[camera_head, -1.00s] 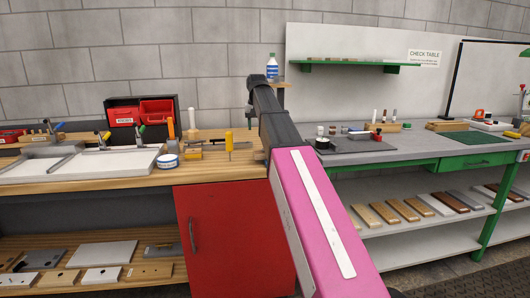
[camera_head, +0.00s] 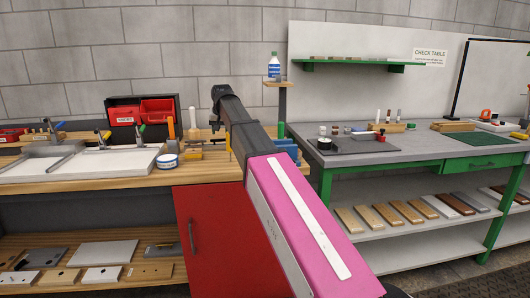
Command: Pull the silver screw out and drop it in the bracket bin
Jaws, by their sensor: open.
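I cannot make out the silver screw; it is too small or hidden near my arm. Two red bins stand in a dark rack at the back of the wooden bench, a left one (camera_head: 124,115) and a right one (camera_head: 157,109). Their white labels are too small to read, so I cannot tell which is the bracket bin. My gripper (camera_head: 215,125) points down over the right part of the wooden bench, to the right of the bins. It is open, and its fingers are small and dark here. I see nothing held in it.
White trays (camera_head: 125,160) and a blue-white round tub (camera_head: 167,161) lie left of my gripper. An orange-handled tool (camera_head: 171,128) stands near it. Blue blocks (camera_head: 284,146) and a post with a bottle (camera_head: 274,66) are to the right. The grey check table (camera_head: 430,145) is further right.

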